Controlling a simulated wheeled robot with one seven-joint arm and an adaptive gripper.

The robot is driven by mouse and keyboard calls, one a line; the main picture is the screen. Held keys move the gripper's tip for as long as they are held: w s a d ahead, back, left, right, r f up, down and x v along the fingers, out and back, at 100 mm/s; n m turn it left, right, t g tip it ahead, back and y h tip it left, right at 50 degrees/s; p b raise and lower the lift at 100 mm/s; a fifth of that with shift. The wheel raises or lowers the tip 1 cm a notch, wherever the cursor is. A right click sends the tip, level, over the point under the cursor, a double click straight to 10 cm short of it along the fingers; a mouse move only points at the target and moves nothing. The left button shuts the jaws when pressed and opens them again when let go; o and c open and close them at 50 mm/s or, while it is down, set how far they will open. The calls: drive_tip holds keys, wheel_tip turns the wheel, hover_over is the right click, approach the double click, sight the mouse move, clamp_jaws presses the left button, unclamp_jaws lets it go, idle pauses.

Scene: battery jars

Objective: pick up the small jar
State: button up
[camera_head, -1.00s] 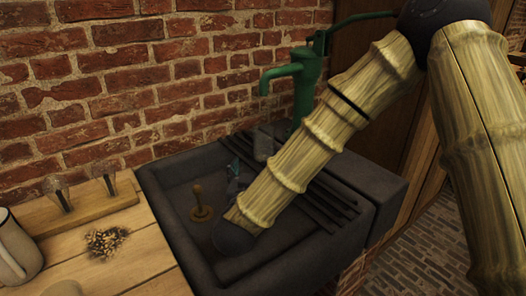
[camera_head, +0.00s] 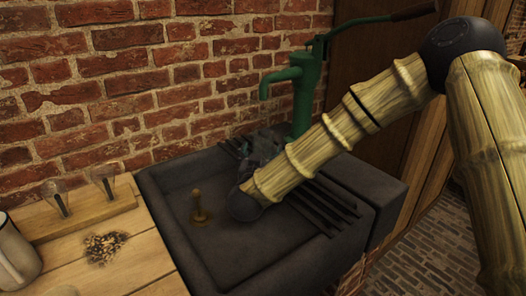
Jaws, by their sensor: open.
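My gripper (camera_head: 262,149) is a dark shape over the back of the dark stone sink, beyond the end of my bamboo-like arm. It is open, but its fingers are hard to make out against the dark sink and slats. I cannot clearly make out the small jar in the current view. The area around the gripper, by the slats below the pump, is dark and partly covered by my arm, so I cannot tell whether a jar stands there.
The sink (camera_head: 181,240) holds a plunger-like wooden peg (camera_head: 198,205) and dark slats (camera_head: 322,207). A green pump (camera_head: 303,88) stands behind. On the wooden counter (camera_head: 125,272) at left are a bulb rack (camera_head: 85,215), a dark patch (camera_head: 104,247) and a pale mug (camera_head: 17,258).

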drive_tip(key=c, duration=1.3)
drive_tip(key=shift+r, duration=0.15)
drive_tip(key=shift+c, duration=0.2)
drive_tip(key=shift+r, duration=1.3)
drive_tip(key=shift+s+d+r+p, duration=0.1)
drive_tip(key=shift+s+d+r, duration=0.55)
drive_tip(key=shift+s, duration=1.8)
drive_tip(key=shift+s+d+r+p, duration=0.1)
drive_tip(key=shift+s+d, duration=1.1)
drive_tip(key=shift+s, duration=1.3)
drive_tip(key=shift+s+d+r+p, duration=0.1)
drive_tip(key=shift+s+d+r, duration=0.2)
drive_tip(key=shift+s+d, duration=1.4)
drive_tip(key=shift+s+a, duration=0.8)
drive_tip(key=shift+s, duration=0.05)
